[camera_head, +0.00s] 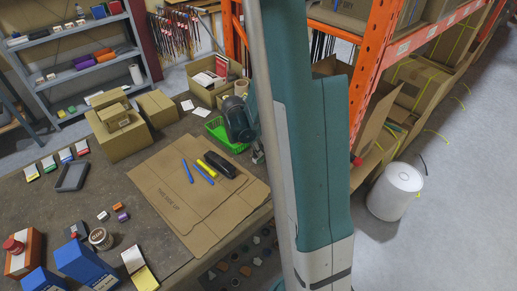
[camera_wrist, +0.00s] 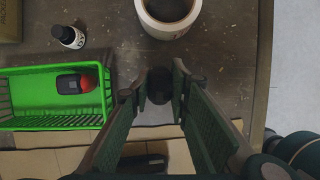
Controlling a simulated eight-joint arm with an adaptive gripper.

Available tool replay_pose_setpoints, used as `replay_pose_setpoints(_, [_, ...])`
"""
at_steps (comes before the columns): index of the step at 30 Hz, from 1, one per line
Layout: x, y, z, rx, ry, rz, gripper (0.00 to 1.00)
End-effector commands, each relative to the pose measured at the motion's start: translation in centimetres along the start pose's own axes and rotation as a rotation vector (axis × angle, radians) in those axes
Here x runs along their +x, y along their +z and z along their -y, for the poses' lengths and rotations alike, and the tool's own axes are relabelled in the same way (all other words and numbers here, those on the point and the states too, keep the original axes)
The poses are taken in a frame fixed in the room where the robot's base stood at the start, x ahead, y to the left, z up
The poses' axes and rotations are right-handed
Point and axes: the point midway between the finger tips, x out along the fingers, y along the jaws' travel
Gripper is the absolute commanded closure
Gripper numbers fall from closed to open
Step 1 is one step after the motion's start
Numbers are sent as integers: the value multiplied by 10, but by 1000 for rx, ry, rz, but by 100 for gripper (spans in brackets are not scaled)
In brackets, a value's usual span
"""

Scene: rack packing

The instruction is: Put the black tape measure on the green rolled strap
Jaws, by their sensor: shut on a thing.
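My gripper (camera_wrist: 160,92) is shut on a small dark rounded thing (camera_wrist: 159,80), which I take to be the black tape measure; its details are too dark to make out. In the head view my gripper (camera_head: 258,154) is beside the right side of the green basket, and my arm hides much of the area around it. I cannot make out the green rolled strap in either view.
A green basket (camera_wrist: 52,122) holds a black and red thing (camera_wrist: 76,82). A dark bottle (camera_wrist: 68,37) and a white roll (camera_wrist: 168,15) stand behind. Flat cardboard (camera_head: 165,193) carries blue and yellow markers and a black thing (camera_head: 219,164). An orange rack (camera_head: 372,75) rises at right.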

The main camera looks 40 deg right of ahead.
Motion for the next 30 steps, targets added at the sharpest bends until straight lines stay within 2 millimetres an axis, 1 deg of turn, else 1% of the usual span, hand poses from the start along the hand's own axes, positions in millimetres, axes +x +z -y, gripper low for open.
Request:
replay_pose_setpoints(14, [4,-2,0,0,0,0,96])
replay_pose_setpoints(15, [4,-2,0,0,0,0,77])
replay_pose_setpoints(18, [3,-1,0,0,0,0,66])
replay_pose_setpoints(30, [2,-1,0,0,0,0,66])
